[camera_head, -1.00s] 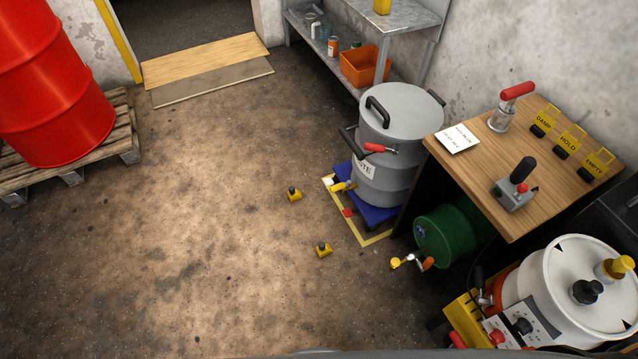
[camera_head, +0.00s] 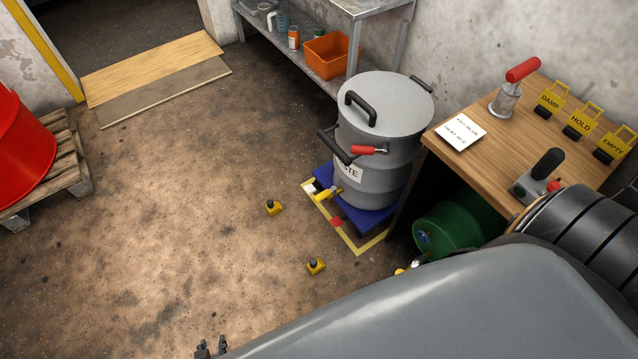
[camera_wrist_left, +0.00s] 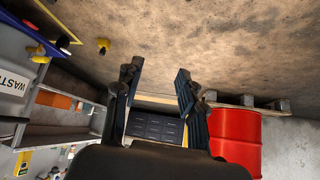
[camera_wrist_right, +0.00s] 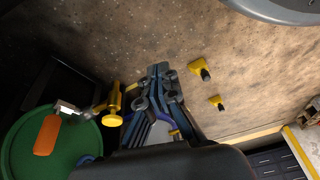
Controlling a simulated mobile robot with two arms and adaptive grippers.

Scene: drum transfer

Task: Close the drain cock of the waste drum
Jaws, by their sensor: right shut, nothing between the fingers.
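The grey waste drum (camera_head: 408,141) stands upright on a blue base (camera_head: 371,219), with a label ending in "STE" on its side. Its yellow drain cock (camera_head: 328,193) sticks out low at the front left; whether it is open is too small to tell. My left gripper (camera_head: 210,349) just shows at the bottom edge, well below and left of the cock. In the left wrist view its fingers (camera_wrist_left: 157,82) are apart and empty. My right gripper (camera_wrist_right: 160,70) is shut and empty beside the green drum's yellow tap (camera_wrist_right: 113,106); in the head view my right arm hides it.
A green drum (camera_head: 444,229) lies under the wooden table (camera_head: 487,147). Two small yellow items, one on the left (camera_head: 273,207) and one nearer (camera_head: 316,266), lie on the floor. A yellow floor line (camera_head: 371,246) borders the waste drum.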

